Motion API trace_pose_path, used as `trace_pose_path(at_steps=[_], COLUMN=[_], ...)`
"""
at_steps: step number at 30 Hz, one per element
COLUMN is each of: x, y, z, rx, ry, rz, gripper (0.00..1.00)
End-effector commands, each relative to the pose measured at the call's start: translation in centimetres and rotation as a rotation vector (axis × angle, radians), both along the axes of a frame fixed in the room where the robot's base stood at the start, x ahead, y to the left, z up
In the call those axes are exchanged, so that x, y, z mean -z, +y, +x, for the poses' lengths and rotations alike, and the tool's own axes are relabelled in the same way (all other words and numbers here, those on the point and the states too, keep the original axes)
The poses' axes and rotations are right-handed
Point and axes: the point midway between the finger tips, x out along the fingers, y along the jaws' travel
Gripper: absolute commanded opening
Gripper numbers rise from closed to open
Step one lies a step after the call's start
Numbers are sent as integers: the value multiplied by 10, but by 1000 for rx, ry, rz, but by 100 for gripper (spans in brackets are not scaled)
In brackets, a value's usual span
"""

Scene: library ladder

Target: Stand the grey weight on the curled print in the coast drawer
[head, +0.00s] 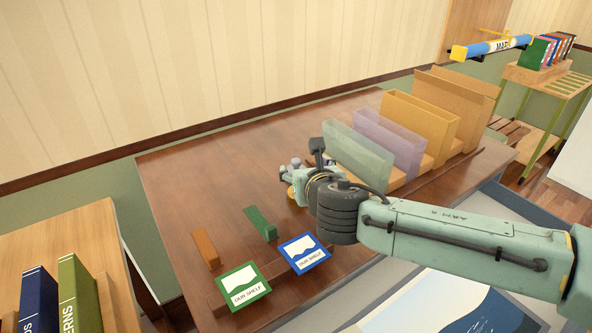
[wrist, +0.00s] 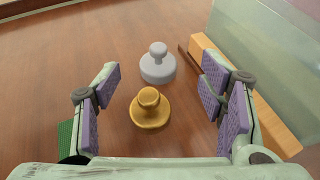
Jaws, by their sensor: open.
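The grey weight (wrist: 158,66), a round disc with a knob, stands upright on the brown tabletop in the wrist view. A similar brass weight (wrist: 150,108) stands nearer to me, just in front of it. My gripper (wrist: 162,82) is open and empty above the tabletop, its purple-padded fingers to either side of the two weights. In the head view my gripper (head: 298,178) is over the table, and my arm hides much around it. A blue, white and tan print (head: 440,305) lies in the open drawer (head: 365,312) at the bottom, cut off by the frame; its curl is unclear.
Pale green, lilac and yellow upright holders (head: 360,150) stand along the table's right side; the green one is close to my right finger. Green and blue "OUR SHELF" cards (head: 243,287) lie at the front edge. Table left of the weights is mostly clear.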

Motion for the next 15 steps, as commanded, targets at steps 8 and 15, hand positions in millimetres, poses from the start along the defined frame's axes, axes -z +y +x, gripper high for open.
trace_pose_path(at_steps=[8, 15], x=[15, 23], y=[9, 15], z=[37, 57], rx=[-4, -6], ry=[-1, -1], rz=[0, 1], gripper=[64, 64])
